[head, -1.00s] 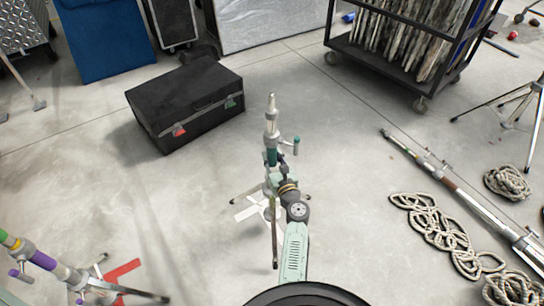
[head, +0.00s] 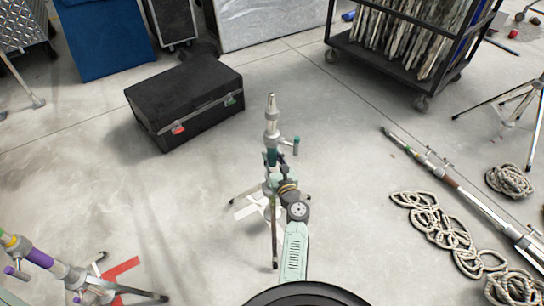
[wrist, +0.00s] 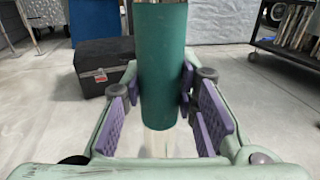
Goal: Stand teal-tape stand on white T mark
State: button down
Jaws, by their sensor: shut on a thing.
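The teal-tape stand (head: 271,130) is upright in the middle of the head view, a grey metal post with a teal band and spread legs. My gripper (head: 282,168) is shut on the post at the teal band. In the wrist view the teal band (wrist: 162,65) stands between the purple pads of my gripper (wrist: 165,108). The white T mark (head: 246,211) lies on the floor at the foot of the stand, partly hidden by the legs and my arm. I cannot tell whether all the feet touch the floor.
A black case (head: 185,98) is behind and left. A purple-banded stand (head: 45,262) is by a red mark (head: 127,267) at lower left. A long pole (head: 465,193) and coiled ropes (head: 430,222) lie at right. A cart (head: 400,60) stands behind. Floor around the stand is clear.

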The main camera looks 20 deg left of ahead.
jog(key=shift+f+b, duration=0.4)
jog(key=shift+b, duration=0.2)
dwell(1.4)
